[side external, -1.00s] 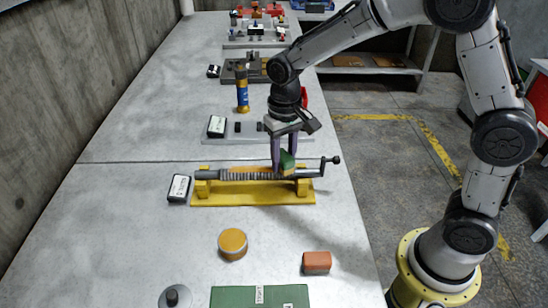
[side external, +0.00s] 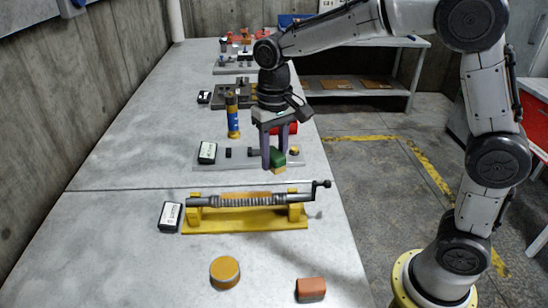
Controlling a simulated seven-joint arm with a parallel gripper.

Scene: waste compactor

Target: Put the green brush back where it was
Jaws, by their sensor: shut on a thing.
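The green brush (side external: 278,161), a small block with a yellow lower part, is held between the purple-grey fingers of my gripper (side external: 271,160). My gripper is shut on it. The brush hangs in the air; in the picture it shows above the yellow stand (side external: 240,225) and in front of a grey plate (side external: 208,166). The stand bears a grey ridged shaft (side external: 245,200) with a crank at its right end. The brush's original place is not marked in this view.
An orange round tin (side external: 225,272) and an orange-red block (side external: 311,289) stand in front. Black-and-white labelled blocks (side external: 170,217) lie at the left. A blue-yellow tube (side external: 232,115) stands upright behind. The table's left side is clear.

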